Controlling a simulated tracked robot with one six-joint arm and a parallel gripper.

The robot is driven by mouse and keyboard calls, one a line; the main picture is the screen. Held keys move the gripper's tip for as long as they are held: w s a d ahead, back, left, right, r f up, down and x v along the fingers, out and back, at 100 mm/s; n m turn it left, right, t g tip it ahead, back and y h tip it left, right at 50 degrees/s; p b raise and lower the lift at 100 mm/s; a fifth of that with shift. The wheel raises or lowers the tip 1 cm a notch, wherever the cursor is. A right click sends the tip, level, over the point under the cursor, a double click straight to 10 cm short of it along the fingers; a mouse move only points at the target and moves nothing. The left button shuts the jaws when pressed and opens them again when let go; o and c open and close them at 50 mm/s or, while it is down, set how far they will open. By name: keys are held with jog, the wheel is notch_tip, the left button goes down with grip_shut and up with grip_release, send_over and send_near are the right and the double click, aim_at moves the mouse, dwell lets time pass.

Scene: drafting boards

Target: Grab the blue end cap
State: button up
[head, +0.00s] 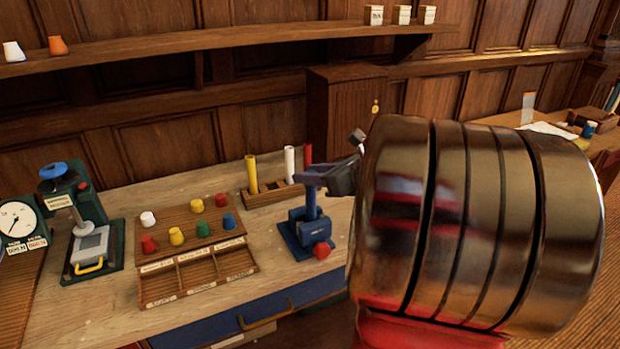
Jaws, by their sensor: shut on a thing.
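A small blue end cap (229,221) stands at the right end of the front row on a wooden cap board (181,219). A green cap (203,228) is just to its left, and a red cap (221,199) is behind it. More red, yellow and white caps stand on the same board. The back row has a gap between its white and yellow caps.
A labelled sorting tray (200,272) adjoins the board's front. A blue bench device (305,228) stands right of it, with a red cap (322,250) at its foot. A green-based press (92,235) and dial scale (19,222) stand left. Coloured tubes (252,174) stand behind.

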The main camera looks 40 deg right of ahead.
jog(key=c, duration=0.4)
jog(key=shift+o, duration=0.2)
jog(key=shift+r, duration=0.15)
notch_tip(320, 180, up, 10)
jog(key=shift+f, duration=0.1)
jog(key=shift+c, duration=0.7)
